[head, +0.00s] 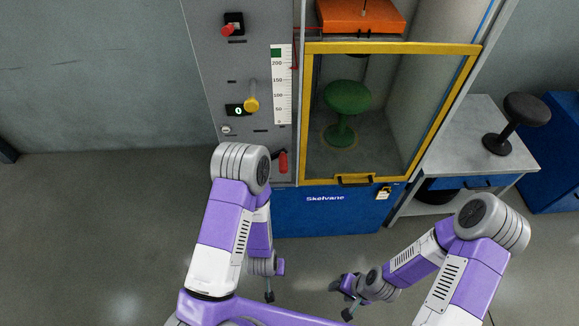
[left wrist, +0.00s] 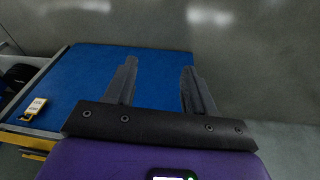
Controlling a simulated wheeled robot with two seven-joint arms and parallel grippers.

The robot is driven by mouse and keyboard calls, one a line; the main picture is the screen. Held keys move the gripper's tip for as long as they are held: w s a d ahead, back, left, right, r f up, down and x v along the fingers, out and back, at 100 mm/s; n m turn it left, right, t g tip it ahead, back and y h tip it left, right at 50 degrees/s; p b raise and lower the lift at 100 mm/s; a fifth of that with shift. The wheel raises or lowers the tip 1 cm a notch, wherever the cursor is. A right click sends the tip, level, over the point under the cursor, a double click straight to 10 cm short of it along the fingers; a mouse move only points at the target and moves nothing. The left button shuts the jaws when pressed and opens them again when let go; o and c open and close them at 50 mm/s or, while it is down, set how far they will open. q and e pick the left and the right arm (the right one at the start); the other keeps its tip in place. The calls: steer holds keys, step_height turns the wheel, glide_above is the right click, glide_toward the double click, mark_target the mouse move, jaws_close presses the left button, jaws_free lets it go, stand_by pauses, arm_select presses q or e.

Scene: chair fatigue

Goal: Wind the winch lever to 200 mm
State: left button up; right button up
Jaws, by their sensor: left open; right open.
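The grey control panel (head: 205,60) carries a white scale (head: 282,90) marked from 0 to 200, with a green patch near its top. A small red mark shows at the scale's upper right edge. A yellow-knobbed lever (head: 251,103) sits left of the scale, and a red handle (head: 283,162) sits below it. I cannot tell which is the winch lever. My left gripper (head: 268,296) hangs low in front of the cabinet, apart from the panel; in the left wrist view its fingers (left wrist: 156,92) are open and empty. My right gripper (head: 342,297) is open, low and apart from everything.
A yellow-framed door (head: 310,110) closes off a chamber with a green stool (head: 346,105). An orange block (head: 360,16) is above. The blue base (head: 300,222) bears a padlock tag (head: 383,192). A side table (head: 470,135) holds a black stool (head: 522,112). Floor at left is clear.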

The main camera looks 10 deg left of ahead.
arm_select(q)
steer(key=w+a+r+m+t+y, duration=0.2)
steer(key=w+a+t+y, duration=0.1)
steer(key=w, duration=0.2)
steer(key=m+t+y+b, duration=0.15)
steer(key=m+t, duration=0.25)
steer(key=t, duration=0.8)
glide_toward(283, 172)
steer(key=shift+y, duration=0.45)
steer(key=x, duration=0.4)
steer(key=shift+w+d+f, duration=0.1)
steer(key=shift+d+f, duration=0.05)
steer(key=shift+f, duration=0.15)
steer(key=shift+w+r, duration=0.2)
steer(key=shift+w, duration=0.1)
steer(key=x, duration=0.7)
steer(key=shift+f+b, duration=0.1)
steer(key=shift+b, duration=0.3)
jaws_close()
